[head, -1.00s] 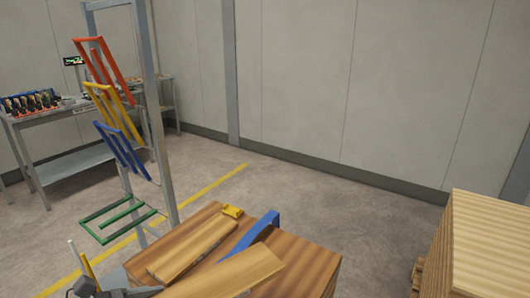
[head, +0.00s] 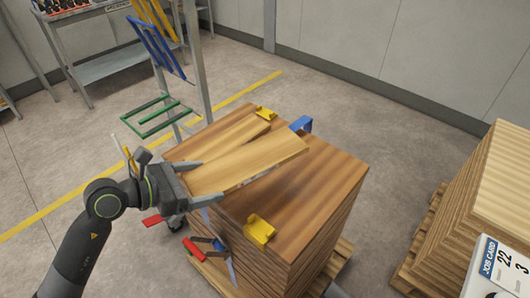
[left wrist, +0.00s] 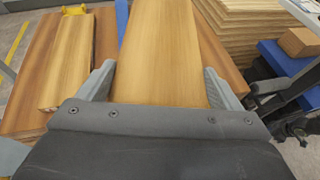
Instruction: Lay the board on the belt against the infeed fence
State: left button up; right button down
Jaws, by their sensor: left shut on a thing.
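A light brown wooden board (head: 252,162) is held between the fingers of my left gripper (head: 194,182), above a stack of wider brown boards (head: 310,205). In the left wrist view the held board (left wrist: 165,45) runs away from my gripper (left wrist: 162,86), with one grey finger along each long edge. A second narrow board (head: 215,137) lies on the stack beside it, partly hidden by the held one. My right gripper is not in view. I cannot make out the belt or the infeed fence in these frames.
Yellow blocks (head: 259,229) and a blue bracket (head: 301,125) sit at the stack's edges. Red-handled clamps (head: 195,249) are at its near side. A frame with a green rack (head: 155,118) stands behind left. Another board stack (head: 490,190) is at right, with open floor between.

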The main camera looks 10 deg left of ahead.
aim_at(232, 153)
pick_arm(q)
jog(key=w+d+n, duration=0.1)
jog(key=w, duration=0.2)
jog(key=w+d+n+t+y, duration=0.1)
jog(key=w, duration=0.3)
jog(key=w+d+f+t+y, duration=0.1)
jog(key=w, duration=0.2)
jog(key=shift+w+d+n+p, duration=0.15)
jog(key=shift+n+p, duration=0.25)
jog(key=shift+w+d+f+y, duration=0.3)
jog(key=shift+w+d+f, duration=0.1)
jog(key=shift+w, duration=0.15)
notch_tip(232, 153, down, 10)
jog(key=shift+r, duration=0.2)
jog(key=shift+f, duration=0.15)
jog(key=o, duration=1.1)
jog(key=shift+o, duration=0.2)
